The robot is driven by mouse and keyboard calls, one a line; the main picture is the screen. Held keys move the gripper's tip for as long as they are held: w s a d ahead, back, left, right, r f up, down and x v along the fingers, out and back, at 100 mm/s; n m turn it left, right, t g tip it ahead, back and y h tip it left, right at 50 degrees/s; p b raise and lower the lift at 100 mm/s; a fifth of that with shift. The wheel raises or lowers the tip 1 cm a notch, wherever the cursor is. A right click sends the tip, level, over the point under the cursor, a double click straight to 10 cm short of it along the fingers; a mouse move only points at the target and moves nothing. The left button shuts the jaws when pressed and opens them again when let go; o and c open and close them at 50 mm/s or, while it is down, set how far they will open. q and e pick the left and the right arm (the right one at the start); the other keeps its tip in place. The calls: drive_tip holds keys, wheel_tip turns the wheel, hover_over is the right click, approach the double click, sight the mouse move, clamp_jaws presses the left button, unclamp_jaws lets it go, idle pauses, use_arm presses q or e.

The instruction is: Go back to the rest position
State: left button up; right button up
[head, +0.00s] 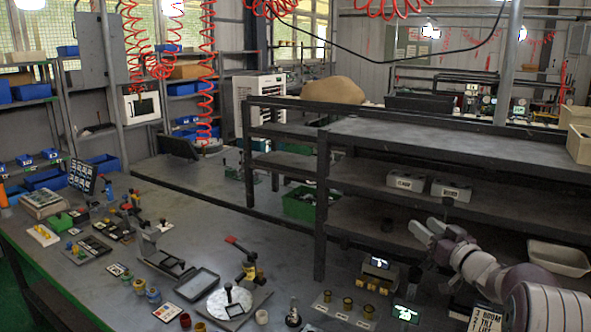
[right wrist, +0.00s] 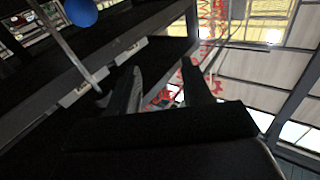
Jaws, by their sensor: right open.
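My right gripper (head: 424,230) is at the right of the head view, in front of the lower shelf of the dark rack. Its fingers are apart with nothing between them. In the right wrist view the two dark fingers (right wrist: 166,85) are spread, with only far background in the gap. My left gripper is in neither view. Two pale valve blocks (head: 405,181) (head: 451,189) stand on the rack's middle shelf, above and apart from the right gripper.
The dark rack (head: 440,140) stands close to my right arm. A pale tray (head: 559,258) is beside the arm. Small fixtures, a green-lit display (head: 405,314) and yellow-brown cylinders (head: 347,304) stand on the bench below. A blue ball (right wrist: 80,12) shows near the wrist view's top.

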drive_tip(key=s+a+f+m+g+h, duration=0.1)
drive_tip(key=s+f+h, duration=0.1)
drive_tip(key=s+a+f+m+g+h, duration=0.1)
drive_tip(key=s+f+h, duration=0.1)
drive_tip(key=f, duration=0.1)
drive_tip(key=s+a+f+m+g+h, duration=0.1)
drive_tip(key=s+a+f+g+h, duration=0.1)
drive_tip(key=shift+s+f+m, duration=0.3)
drive_tip(key=shift+s+m, duration=0.05)
drive_tip(key=shift+m, duration=0.05)
drive_tip(key=s+a+f+g, duration=0.3)
drive_tip(key=s+f+g, duration=0.1)
drive_tip(key=s, duration=0.7)
drive_tip(key=s+a+f+g, duration=0.3)
drive_tip(key=s+f+g, duration=0.1)
drive_tip(key=s, duration=0.7)
drive_tip(key=s+a+f+g, duration=0.3)
drive_tip(key=s+f+g, duration=0.1)
drive_tip(key=s, duration=0.6)
drive_tip(key=shift+s+f+n+h, duration=0.25)
drive_tip(key=shift+s+n+h, duration=0.05)
drive_tip(key=shift+s, duration=0.1)
